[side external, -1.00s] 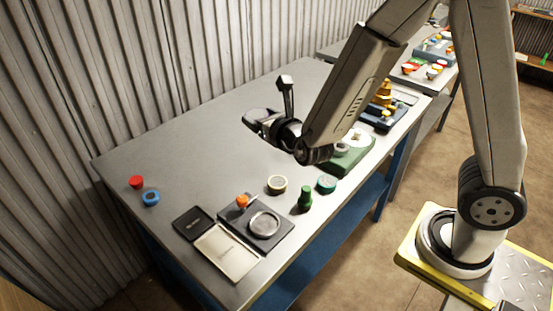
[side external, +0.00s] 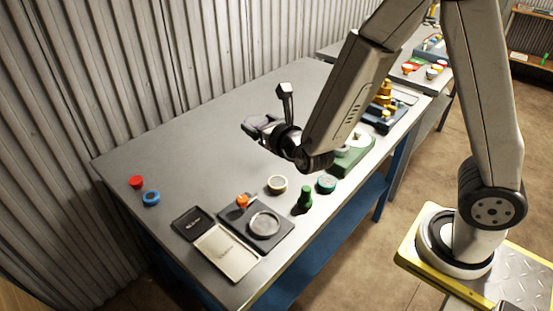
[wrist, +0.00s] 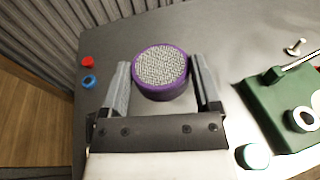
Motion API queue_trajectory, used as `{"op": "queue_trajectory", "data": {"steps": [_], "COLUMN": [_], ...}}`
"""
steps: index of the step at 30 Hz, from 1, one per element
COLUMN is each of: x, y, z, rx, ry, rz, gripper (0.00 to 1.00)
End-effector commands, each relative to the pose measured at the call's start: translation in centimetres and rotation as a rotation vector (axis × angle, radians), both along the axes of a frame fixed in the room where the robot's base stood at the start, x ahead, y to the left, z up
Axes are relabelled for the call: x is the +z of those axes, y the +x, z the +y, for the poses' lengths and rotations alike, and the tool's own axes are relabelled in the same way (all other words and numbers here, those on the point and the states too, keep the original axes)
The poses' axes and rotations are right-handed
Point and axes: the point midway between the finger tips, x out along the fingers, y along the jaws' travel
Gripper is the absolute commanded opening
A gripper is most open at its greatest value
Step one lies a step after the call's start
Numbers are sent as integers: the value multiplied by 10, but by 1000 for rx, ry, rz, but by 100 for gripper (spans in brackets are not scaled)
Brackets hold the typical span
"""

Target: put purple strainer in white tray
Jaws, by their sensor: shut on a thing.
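The purple strainer (wrist: 160,84), a round purple rim with a grey mesh face, sits between the fingers of my gripper (wrist: 160,66) in the wrist view. My gripper is shut on it, one finger at each side.
A dark panel with a clear round dish (side external: 264,225) and an orange knob (side external: 242,201) adjoins the pale rectangle, as does a black plate (side external: 193,223). A green bottle-like piece (side external: 305,199), tape rolls and a green block (side external: 353,158) stand rightward.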

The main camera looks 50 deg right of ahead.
Motion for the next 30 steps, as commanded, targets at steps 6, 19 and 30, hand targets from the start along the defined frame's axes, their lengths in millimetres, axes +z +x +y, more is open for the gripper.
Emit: {"op": "queue_trajectory", "data": {"steps": [6,19,30], "x": [-41,-95,-104], "y": [-24,-77,-90], "z": [28,67,74], "rx": [68,213,251], "ry": [-4,-2,1], "rz": [7,1,-5], "gripper": [20,20,20]}}
